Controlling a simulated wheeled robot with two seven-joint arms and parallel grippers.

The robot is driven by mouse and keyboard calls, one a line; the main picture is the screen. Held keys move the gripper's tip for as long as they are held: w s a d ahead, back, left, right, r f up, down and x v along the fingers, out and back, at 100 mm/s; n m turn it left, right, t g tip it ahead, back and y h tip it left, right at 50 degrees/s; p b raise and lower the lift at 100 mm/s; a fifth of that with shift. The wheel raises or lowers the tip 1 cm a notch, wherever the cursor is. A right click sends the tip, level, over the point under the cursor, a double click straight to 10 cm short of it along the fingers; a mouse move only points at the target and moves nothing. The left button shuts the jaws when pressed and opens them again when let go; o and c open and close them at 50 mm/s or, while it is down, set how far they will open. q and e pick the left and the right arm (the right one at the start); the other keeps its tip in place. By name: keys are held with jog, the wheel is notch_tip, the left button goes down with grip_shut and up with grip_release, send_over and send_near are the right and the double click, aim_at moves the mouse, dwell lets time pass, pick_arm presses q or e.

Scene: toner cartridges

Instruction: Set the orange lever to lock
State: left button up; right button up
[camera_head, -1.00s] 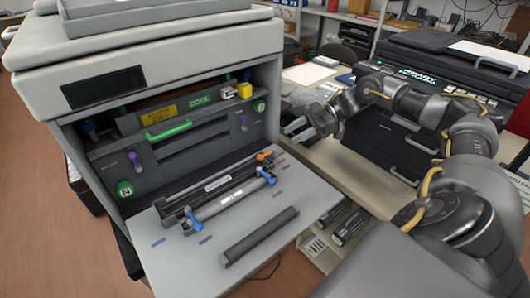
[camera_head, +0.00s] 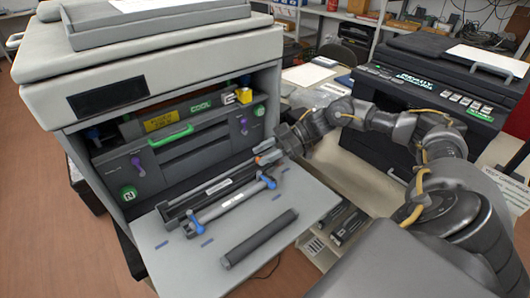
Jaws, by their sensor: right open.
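The orange lever (camera_head: 258,160) is a small orange piece at the right end of a long dark cartridge (camera_head: 214,188), which lies on the printer's lowered front door (camera_head: 178,262). My right gripper (camera_head: 268,152) is open, with its fingertips right at the orange lever. I cannot tell whether a finger touches it. The fingers cover part of the lever and of the cartridge's right end. My left gripper is not in view.
In front lies a grey unit with blue end levers (camera_head: 268,180), and nearer a loose dark cylinder (camera_head: 258,238). The printer's open bay has a green handle (camera_head: 170,135), purple levers (camera_head: 137,163) and a yellow block (camera_head: 244,95). A black printer (camera_head: 430,75) stands at the right.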

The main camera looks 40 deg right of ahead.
grip_shut()
jog(key=shift+f+n+g+b, duration=0.15)
jog(key=shift+n+g+b, duration=0.15)
jog(key=shift+n+b, duration=0.15)
jog(key=shift+s+n+g+y+b, duration=0.1)
jog(key=shift+n+g+y+b, duration=0.2)
jog(key=shift+n+g+b, duration=0.4)
jog(key=shift+s+g, duration=0.1)
jog(key=shift+g, duration=0.2)
jog(key=shift+s+n+g+b, duration=0.1)
jog(key=shift+n+g+b, duration=0.2)
jog(key=shift+g, duration=0.1)
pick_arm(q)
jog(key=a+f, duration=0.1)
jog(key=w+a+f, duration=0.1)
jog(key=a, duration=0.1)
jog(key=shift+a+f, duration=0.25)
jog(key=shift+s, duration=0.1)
